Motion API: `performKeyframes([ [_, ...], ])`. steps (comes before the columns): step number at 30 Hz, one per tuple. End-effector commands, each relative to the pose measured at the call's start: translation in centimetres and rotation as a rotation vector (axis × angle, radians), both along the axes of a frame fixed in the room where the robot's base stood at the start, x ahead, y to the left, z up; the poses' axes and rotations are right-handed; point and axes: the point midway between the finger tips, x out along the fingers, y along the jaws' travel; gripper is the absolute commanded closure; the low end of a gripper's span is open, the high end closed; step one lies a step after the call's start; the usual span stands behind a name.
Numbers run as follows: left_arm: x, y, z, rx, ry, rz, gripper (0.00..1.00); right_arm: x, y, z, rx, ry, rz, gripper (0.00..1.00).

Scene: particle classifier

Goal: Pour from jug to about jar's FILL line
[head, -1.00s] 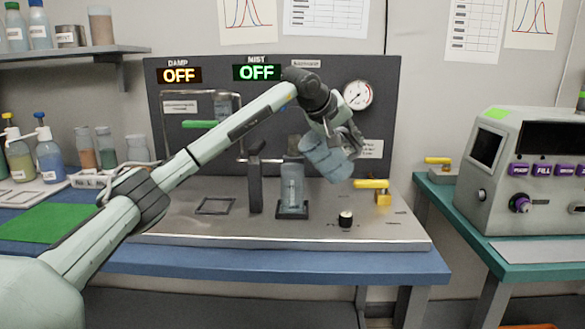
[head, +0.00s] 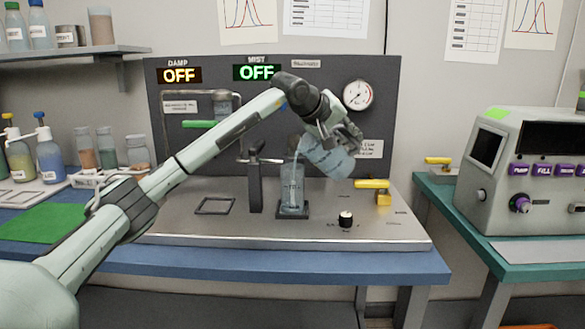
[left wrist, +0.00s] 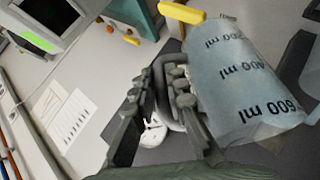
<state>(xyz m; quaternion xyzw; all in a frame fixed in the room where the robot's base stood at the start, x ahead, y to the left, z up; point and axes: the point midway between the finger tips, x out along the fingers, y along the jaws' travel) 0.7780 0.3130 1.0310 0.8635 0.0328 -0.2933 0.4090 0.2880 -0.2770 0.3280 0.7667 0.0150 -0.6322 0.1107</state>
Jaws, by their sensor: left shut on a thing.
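The clear jug (head: 328,158) is tipped steeply, mouth to the left, above the jar. A thin pale stream seems to run from its lip into the jar. My left gripper (head: 347,134) is shut on the jug. In the left wrist view its fingers (left wrist: 172,78) close by the jug (left wrist: 240,85), whose ml marks show large. The clear jar (head: 291,196) stands upright on a dark square base on the metal deck, with bluish liquid in it. Its FILL line and exact level are too small to read. My right gripper is out of view.
A dark post (head: 255,185) stands just left of the jar. A yellow-handled valve (head: 380,192) and a black knob (head: 345,218) are to its right. The deck's front is clear.

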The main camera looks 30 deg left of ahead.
Motion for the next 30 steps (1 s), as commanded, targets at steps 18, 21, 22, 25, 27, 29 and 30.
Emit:
performKeyframes([
  [18, -0.21, 0.17, 0.31, -0.031, -0.047, -0.002, 1.00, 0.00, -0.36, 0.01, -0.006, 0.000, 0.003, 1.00],
  [21, -0.23, 0.17, 0.36, -0.036, -0.055, -0.003, 1.00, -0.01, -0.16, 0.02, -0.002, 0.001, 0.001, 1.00],
  [22, -0.23, 0.17, 0.37, -0.036, -0.057, -0.003, 1.00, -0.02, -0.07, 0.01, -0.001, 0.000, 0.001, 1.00],
  [25, -0.26, 0.16, 0.38, -0.041, -0.063, -0.004, 1.00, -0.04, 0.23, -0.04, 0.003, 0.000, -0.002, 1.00],
  [27, -0.28, 0.16, 0.38, -0.044, -0.067, -0.003, 1.00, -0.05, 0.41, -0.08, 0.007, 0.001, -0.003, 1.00],
  [29, -0.30, 0.18, 0.36, -0.046, -0.069, -0.004, 1.00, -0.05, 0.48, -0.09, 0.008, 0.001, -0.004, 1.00],
  [30, -0.31, 0.19, 0.36, -0.047, -0.071, -0.003, 1.00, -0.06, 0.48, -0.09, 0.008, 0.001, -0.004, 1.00],
])
